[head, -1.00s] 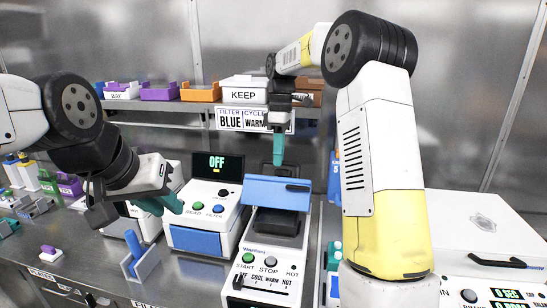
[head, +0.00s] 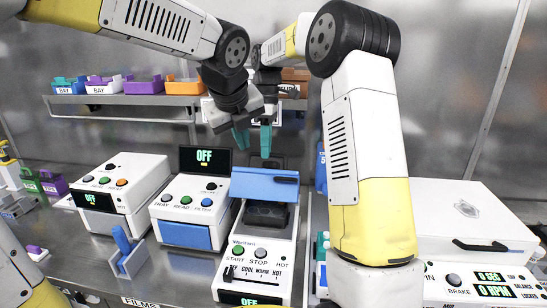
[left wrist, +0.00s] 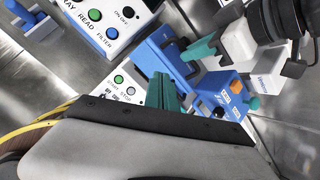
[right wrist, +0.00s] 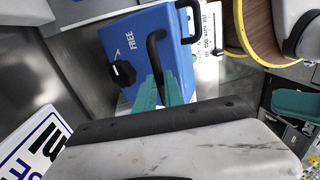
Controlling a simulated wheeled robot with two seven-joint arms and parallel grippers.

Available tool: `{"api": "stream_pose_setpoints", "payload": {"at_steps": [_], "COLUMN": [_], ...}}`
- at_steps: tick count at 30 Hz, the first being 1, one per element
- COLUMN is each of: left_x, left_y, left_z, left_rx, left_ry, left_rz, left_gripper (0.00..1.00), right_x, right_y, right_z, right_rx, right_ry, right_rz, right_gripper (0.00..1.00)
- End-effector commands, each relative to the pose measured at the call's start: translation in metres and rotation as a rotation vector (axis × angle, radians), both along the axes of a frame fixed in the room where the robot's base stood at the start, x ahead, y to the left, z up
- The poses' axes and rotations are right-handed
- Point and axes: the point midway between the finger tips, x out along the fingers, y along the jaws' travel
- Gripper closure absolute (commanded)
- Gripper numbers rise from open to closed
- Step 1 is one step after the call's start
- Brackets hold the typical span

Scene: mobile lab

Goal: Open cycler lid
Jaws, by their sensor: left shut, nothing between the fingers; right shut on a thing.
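The cycler (head: 262,252) is a white machine with START and STOP buttons. Its blue lid (head: 265,187) stands raised and tilted above a dark well (head: 266,214). My right gripper (head: 266,142) is behind and above the lid; in the right wrist view its teal fingers (right wrist: 160,92) are shut at the black handle (right wrist: 156,50) on the lid's blue top, beside a black knob (right wrist: 124,73). The exact contact is partly hidden. My left gripper (head: 241,139) is shut and empty, just left of the right gripper; its fingers (left wrist: 164,92) show in the left wrist view.
A white reader (head: 195,205) stands left of the cycler, with another white machine (head: 118,190) beyond. A white centrifuge-like box (head: 465,225) is at right. A shelf of coloured bins (head: 143,87) runs behind.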

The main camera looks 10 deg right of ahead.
Motion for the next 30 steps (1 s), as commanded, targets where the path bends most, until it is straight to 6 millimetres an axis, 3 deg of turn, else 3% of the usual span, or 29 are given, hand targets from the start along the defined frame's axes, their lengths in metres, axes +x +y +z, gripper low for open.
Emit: {"api": "stream_pose_setpoints", "payload": {"at_steps": [3,10,16,30], "left_x": [0.010,0.020,0.029,0.068], "left_y": [-0.032,-0.065,-0.071,-0.084], "left_z": [-0.002,-0.004,-0.018,-0.081], "left_rx": [0.133,0.281,0.306,0.303], "left_ry": [-0.042,-0.100,-0.106,-0.108], "left_rz": [-0.250,-0.524,-0.565,-0.563], "left_gripper": [1.00,1.00,1.00,1.00], "right_x": [0.001,0.001,0.001,0.001], "right_y": [-0.003,-0.003,-0.003,-0.003], "right_z": [-0.005,-0.005,-0.005,-0.005], "right_rx": [-0.005,-0.005,-0.005,-0.005], "right_ry": [0.002,0.002,0.002,0.002], "right_rz": [-0.003,-0.003,-0.003,-0.003], "right_gripper": [1.00,1.00,1.00,1.00]}}
